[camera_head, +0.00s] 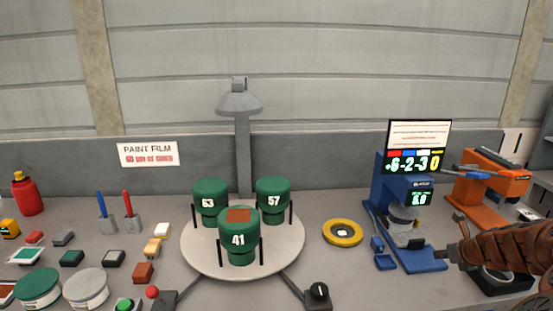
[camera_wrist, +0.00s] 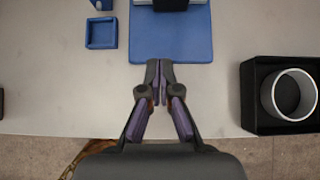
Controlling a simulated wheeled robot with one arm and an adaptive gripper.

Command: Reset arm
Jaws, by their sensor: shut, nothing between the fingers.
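My gripper (camera_wrist: 159,70) is shut and empty in the wrist view, its fingertips at the front edge of the blue base plate (camera_wrist: 170,40). In the head view my arm comes in from the right edge, and my gripper (camera_head: 440,254) is just right of the front of the blue measuring stand (camera_head: 420,262). Whether it touches the stand, I cannot tell.
A black box (camera_wrist: 250,105) holding a silver ring (camera_wrist: 270,95) is to the right of my gripper. A small blue tray (camera_wrist: 102,46) is to its left. A white turntable (camera_head: 190,250) carries green cylinders numbered 63, 57 and 41 (camera_head: 239,250). An orange device (camera_head: 490,190) stands behind my arm.

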